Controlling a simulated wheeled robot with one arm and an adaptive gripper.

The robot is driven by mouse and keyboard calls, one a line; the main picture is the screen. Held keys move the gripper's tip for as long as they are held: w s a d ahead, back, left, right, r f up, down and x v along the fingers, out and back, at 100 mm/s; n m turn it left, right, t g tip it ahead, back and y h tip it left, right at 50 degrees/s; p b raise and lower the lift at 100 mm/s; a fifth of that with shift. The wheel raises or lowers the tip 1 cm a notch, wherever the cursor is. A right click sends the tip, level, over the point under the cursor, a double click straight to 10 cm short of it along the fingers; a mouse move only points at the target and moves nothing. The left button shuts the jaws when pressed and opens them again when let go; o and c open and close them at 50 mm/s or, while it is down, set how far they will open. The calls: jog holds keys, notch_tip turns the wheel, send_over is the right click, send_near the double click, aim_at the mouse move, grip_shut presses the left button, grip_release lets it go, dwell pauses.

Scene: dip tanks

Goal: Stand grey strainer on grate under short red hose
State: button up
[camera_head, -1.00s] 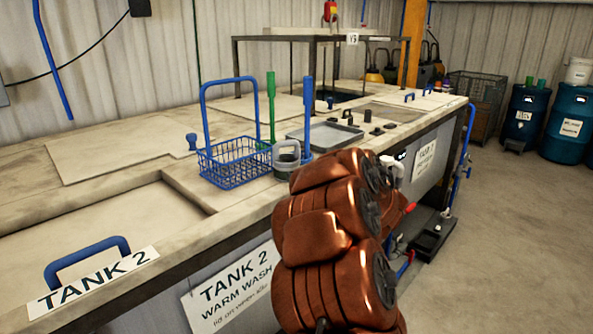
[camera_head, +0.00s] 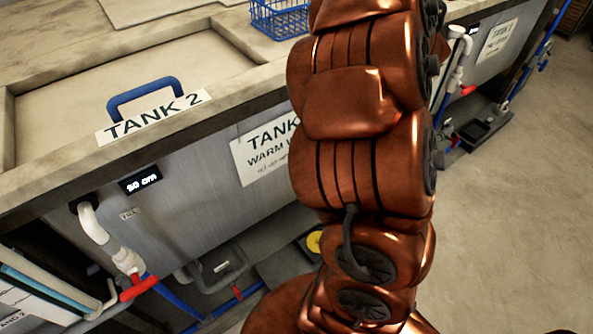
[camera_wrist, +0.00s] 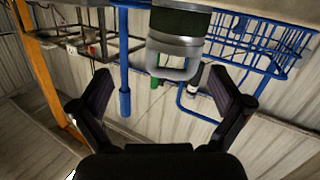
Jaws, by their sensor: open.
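In the wrist view, a grey vessel with a dark green band and a looped grey handle (camera_wrist: 180,48) is at the upper middle; it looks like the grey strainer. My gripper (camera_wrist: 160,76) is open, its two dark fingers apart, with the handle showing between their tips. I cannot tell how far off the handle is. In the head view my arm hides the strainer and gripper. A dark tray-like floor piece (camera_head: 485,130) lies at the right, under the far tank; I cannot tell whether it is the grate. A short red piece (camera_head: 467,90) shows above it.
A blue wire basket (camera_head: 280,18) stands on the counter; it shows beside the strainer in the wrist view (camera_wrist: 262,40). A blue upright handle (camera_wrist: 124,70) is left of the strainer. Pipes with a red valve handle (camera_head: 140,288) run below tank 2. Floor at right is clear.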

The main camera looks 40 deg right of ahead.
jog(key=s+a+f+g+y, duration=0.2)
jog(key=s+a+f+g, duration=0.2)
jog(key=s+a, duration=0.3)
jog(key=s+a+f+n+g+y, duration=0.1)
jog(key=s+a+f+g, duration=0.4)
jog(key=a, duration=1.3)
jog(key=s+a+f+g+y, duration=0.3)
jog(key=s+a, duration=0.6)
jog(key=a, duration=0.4)
notch_tip(320, 180, down, 2)
jog(key=shift+s+a+f+n+g, duration=0.15)
jog(key=shift+s+n+g, duration=0.2)
jog(key=shift+g, duration=0.45)
jog(key=s+a+g, duration=0.1)
jog(key=s+a, duration=0.1)
jog(key=s+a+n+y, duration=0.1)
jog(key=s+a, duration=0.1)
jog(key=s, duration=0.1)
jog(key=s+a+n+g, duration=0.1)
jog(key=s+a, duration=0.1)
jog(key=shift+s+g+y, duration=0.3)
jog(key=shift+c, duration=0.2)
